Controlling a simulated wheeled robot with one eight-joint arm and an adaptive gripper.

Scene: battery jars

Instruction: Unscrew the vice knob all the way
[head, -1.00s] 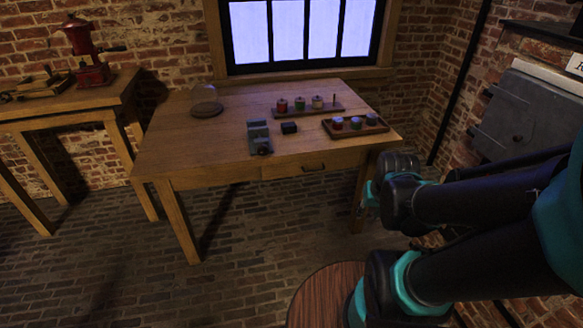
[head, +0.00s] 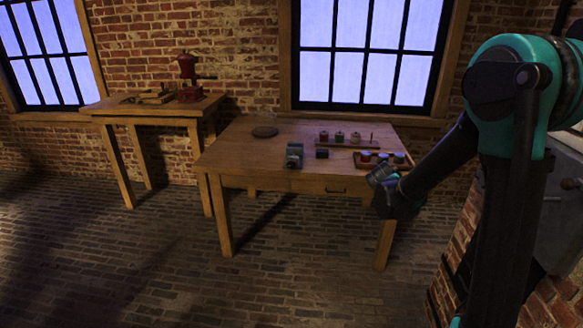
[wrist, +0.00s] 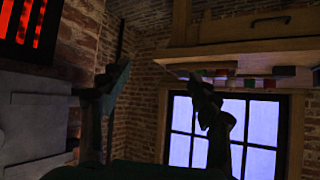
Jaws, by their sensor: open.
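The small grey vice (head: 294,155) stands near the front edge of the wooden table (head: 245,150), left of its middle, in the head view. Its dark knob (head: 292,163) faces the front; its thread cannot be made out. My gripper (wrist: 160,75) is open and empty, its two fingers apart in the wrist view. In the head view my gripper (head: 382,178) is in front of the table's right end, well to the right of the vice and apart from it.
A small dark block (head: 322,154) lies right of the vice. A tray of jars (head: 358,163) and a rack of coloured jars (head: 350,143) are further right. A glass dome (head: 265,130) stands at the back left. The floor before the table is clear.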

